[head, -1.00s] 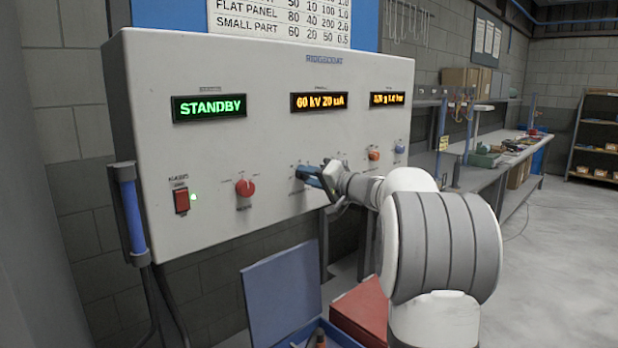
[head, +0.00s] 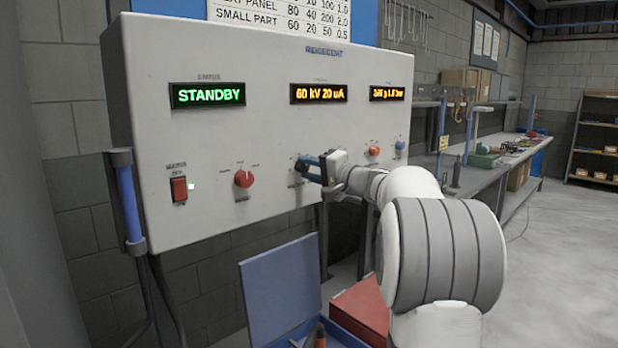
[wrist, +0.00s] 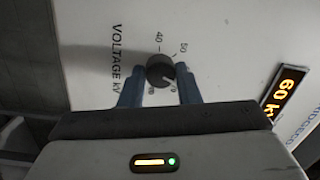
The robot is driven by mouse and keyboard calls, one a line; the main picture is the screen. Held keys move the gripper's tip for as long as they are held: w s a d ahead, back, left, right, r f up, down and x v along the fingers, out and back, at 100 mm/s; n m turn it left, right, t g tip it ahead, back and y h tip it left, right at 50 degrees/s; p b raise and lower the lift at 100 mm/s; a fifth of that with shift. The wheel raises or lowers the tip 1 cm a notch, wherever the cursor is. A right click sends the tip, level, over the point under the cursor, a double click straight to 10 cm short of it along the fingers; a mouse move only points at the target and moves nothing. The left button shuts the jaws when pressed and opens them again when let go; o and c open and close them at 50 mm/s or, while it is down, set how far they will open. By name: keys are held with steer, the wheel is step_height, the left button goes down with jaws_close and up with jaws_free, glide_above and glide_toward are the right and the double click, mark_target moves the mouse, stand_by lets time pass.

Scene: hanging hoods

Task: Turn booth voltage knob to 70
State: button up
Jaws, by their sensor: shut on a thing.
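The voltage knob is dark and round; it shows in the wrist view (wrist: 161,71) on the pale panel, beside the words "VOLTAGE kV". The marks 40 and 50 are readable; the marks near the fingers are partly covered. In the head view my gripper (head: 313,169) hides the knob. The amber voltage display (head: 318,93) reads 60 kV 20 uA.
A red knob (head: 244,179) and a red switch (head: 179,189) sit to the left on the panel (head: 220,135). An orange knob (head: 374,150) and a blue knob (head: 400,144) sit to the right. A green display (head: 207,94) reads STANDBY. A blue open box (head: 282,290) stands below.

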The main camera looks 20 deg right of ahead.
steer(key=m+b, duration=0.1)
steer(key=m, duration=0.5)
steer(key=shift+f+b, duration=0.1)
steer(key=shift+b, duration=0.3)
steer(key=o, duration=1)
steer(key=shift+c, duration=0.2)
steer(key=b+v, duration=0.1)
steer(key=v, duration=0.6)
steer(key=shift+s, duration=0.4)
steer(key=shift+f, duration=0.1)
